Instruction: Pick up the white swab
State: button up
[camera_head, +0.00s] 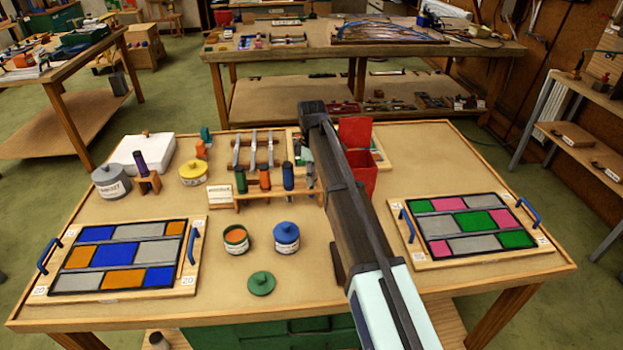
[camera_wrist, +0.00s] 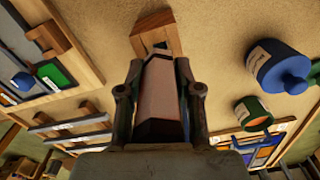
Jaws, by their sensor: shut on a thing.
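My gripper (camera_wrist: 157,72) is shut on a pale, pinkish-looking block-shaped thing (camera_wrist: 158,98), which fills the space between the fingers in the wrist view. It lies in shade, and I cannot tell for sure that it is the white swab. Its far end is near a wooden block with a dark slot (camera_wrist: 155,36); I cannot tell whether they touch. My arm hides part of this area, and the held thing is not clear there.
The rack holds green, orange and blue upright tools. A blue jar (camera_head: 286,237) and a green jar (camera_head: 236,240) stand in front. Glass panels lie left (camera_head: 192,222) and right (camera_head: 400,232). A purple tool (camera_head: 140,163) stands at the left.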

notch_tip(320, 180, up, 18)
jog(key=b, duration=0.3)
jog(key=shift+r+b, duration=0.25)
jog(key=shift+b, duration=0.05)
